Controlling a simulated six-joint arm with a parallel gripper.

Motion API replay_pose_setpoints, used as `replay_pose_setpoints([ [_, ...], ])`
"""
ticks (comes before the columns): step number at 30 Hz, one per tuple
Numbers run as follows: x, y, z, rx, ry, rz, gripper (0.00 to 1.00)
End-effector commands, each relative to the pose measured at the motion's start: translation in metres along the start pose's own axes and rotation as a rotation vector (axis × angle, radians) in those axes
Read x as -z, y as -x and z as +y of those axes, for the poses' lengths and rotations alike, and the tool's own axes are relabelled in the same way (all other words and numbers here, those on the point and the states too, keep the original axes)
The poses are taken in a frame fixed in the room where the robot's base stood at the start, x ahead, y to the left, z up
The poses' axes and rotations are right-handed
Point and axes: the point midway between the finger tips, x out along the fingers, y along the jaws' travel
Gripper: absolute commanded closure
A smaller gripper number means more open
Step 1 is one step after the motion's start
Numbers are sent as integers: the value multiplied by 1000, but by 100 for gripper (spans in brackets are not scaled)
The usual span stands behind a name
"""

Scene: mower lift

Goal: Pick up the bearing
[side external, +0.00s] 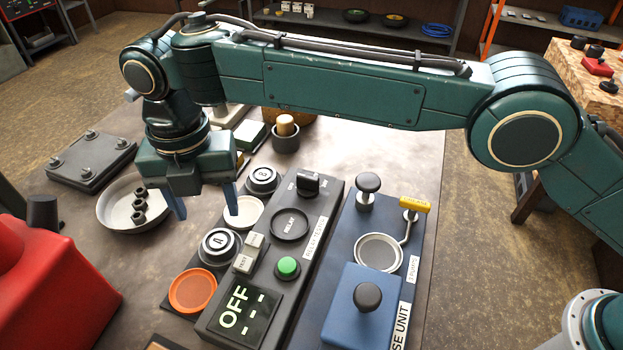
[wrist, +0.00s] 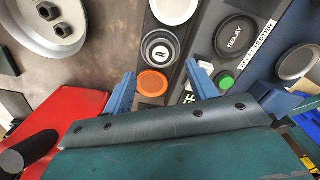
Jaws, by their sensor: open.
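Either could be the bearing; I cannot tell for sure. A pale disc (side external: 243,212) lies between them. My gripper (side external: 205,207) is open and empty, pointing down above the table, with its right finger in front of the pale disc. In the wrist view my gripper (wrist: 161,72) shows both blue fingers apart.
A grey pan (side external: 112,222) with several dark nuts is at left. The relay tester box (side external: 270,262) and a blue unit (side external: 362,300) with a knob are at right. A red object (side external: 60,290) is at front left. Bare table shows between the pan and lettered pieces.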

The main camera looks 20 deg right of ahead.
Motion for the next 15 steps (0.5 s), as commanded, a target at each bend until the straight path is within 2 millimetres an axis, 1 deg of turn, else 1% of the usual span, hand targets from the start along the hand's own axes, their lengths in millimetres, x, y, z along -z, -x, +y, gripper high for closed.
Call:
replay_pose_setpoints([
  [1, 0, -8, 0, 4, 0, 2, 42],
  [6, 0, -22, 0, 1, 0, 0, 42],
  [15, 0, -26, 0, 1, 0, 0, 42],
])
